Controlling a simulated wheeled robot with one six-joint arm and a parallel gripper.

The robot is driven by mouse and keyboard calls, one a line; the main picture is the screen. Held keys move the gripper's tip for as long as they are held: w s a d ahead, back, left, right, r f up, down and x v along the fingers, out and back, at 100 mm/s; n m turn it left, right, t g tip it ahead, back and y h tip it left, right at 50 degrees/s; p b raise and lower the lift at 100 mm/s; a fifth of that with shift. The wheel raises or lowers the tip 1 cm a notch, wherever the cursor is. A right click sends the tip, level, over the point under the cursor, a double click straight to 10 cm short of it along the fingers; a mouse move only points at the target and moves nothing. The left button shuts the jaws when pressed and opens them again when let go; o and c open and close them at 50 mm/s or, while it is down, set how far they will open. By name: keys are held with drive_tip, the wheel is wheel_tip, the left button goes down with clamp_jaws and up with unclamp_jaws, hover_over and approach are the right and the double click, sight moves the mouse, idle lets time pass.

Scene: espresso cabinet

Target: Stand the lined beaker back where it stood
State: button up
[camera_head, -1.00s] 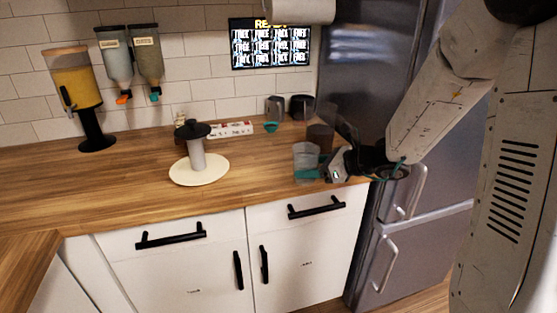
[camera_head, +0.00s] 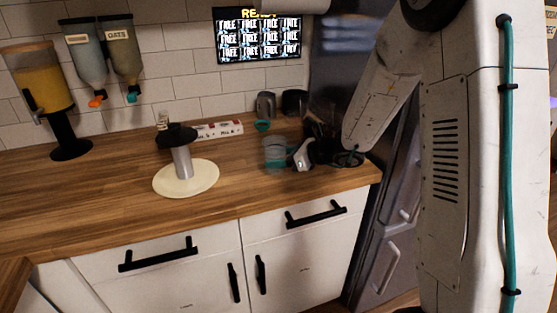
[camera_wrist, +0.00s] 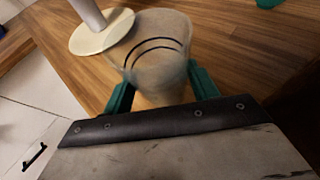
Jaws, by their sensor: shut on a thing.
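The lined beaker is a clear, see-through cup with dark curved lines on its wall. In the wrist view the beaker (camera_wrist: 158,45) is upright between the teal fingertips of my gripper (camera_wrist: 160,92), which is shut on it. In the head view the beaker (camera_head: 275,152) is over the right part of the wooden counter, at the end of my gripper (camera_head: 290,157). I cannot tell whether its base touches the counter; the lower part is partly hidden by the gripper.
A round cream base with a grey post and black top (camera_head: 200,180) stands left of the beaker. Dispensers (camera_head: 45,85) stand at the left. The counter's front middle is clear.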

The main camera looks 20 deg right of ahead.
drive_tip(key=shift+f, duration=0.5)
drive_tip(key=shift+f, duration=0.15)
drive_tip(key=o, duration=1)
